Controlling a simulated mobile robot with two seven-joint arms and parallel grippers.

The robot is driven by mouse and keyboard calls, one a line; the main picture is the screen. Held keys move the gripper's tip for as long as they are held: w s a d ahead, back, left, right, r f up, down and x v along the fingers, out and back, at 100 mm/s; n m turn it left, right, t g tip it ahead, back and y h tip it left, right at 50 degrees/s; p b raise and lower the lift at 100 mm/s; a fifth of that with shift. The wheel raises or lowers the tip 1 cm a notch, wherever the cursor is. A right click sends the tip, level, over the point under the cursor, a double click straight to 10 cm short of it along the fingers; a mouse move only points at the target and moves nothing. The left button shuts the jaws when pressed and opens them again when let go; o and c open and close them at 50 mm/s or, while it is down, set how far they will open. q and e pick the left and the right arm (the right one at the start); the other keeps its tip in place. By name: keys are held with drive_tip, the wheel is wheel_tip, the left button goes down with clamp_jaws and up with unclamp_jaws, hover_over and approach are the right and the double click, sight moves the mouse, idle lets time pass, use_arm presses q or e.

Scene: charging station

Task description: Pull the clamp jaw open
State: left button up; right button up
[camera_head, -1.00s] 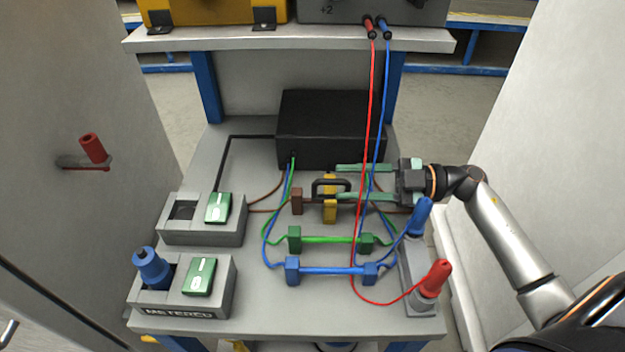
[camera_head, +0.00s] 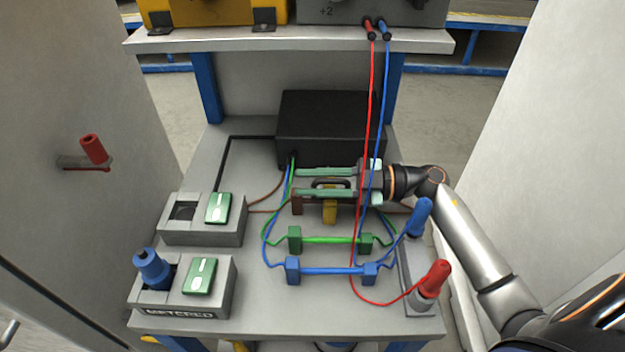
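The clamp sits mid-table, with a black handle (camera_head: 331,183), a yellow part (camera_head: 330,214) and a brown block (camera_head: 297,205) at its left. My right gripper (camera_head: 299,183) comes in from the right with its two green fingers pointing left. The fingers are apart, one on the far side and one on the near side of the black handle, and they hide much of the clamp. I cannot tell whether they touch it. My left gripper is not in view.
A black box (camera_head: 330,128) stands behind the clamp. Red (camera_head: 361,230) and blue (camera_head: 379,130) cables hang across my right gripper. Green (camera_head: 330,240) and blue (camera_head: 330,270) cable bars lie in front. Sockets with green cards stand left, and blue and red plugs (camera_head: 436,278) right.

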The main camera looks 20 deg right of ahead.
drive_tip(key=shift+c, duration=1.4)
clamp_jaws()
drive_tip(key=shift+w+d, duration=0.1)
drive_tip(key=shift+d, duration=0.05)
